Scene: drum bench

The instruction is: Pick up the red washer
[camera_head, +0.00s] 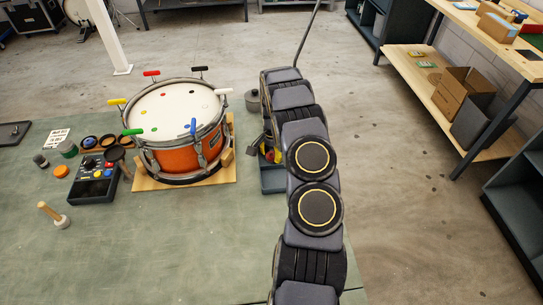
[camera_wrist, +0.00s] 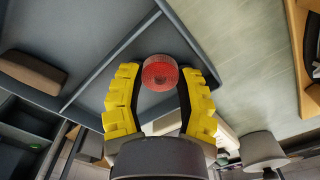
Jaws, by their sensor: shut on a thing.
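The red washer (camera_wrist: 160,73), a round ribbed red piece, sits between the tips of my gripper's yellow fingers (camera_wrist: 161,78) in the wrist view. The fingers are shut on it from both sides. Behind it is a grey-blue tray with dividers (camera_wrist: 109,62); I cannot tell how far the washer is above the tray floor. In the head view my arm hides the washer and most of the gripper; only a bit of yellow finger shows beside the arm, over the blue tray (camera_head: 272,183).
An orange drum (camera_head: 172,157) with coloured tuning keys stands on a wooden board (camera_head: 149,183) left of the tray. A grey pot (camera_head: 252,100) stands behind the tray. A black control box (camera_head: 93,186) and a mallet (camera_head: 56,217) are farther left. The bench front is clear.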

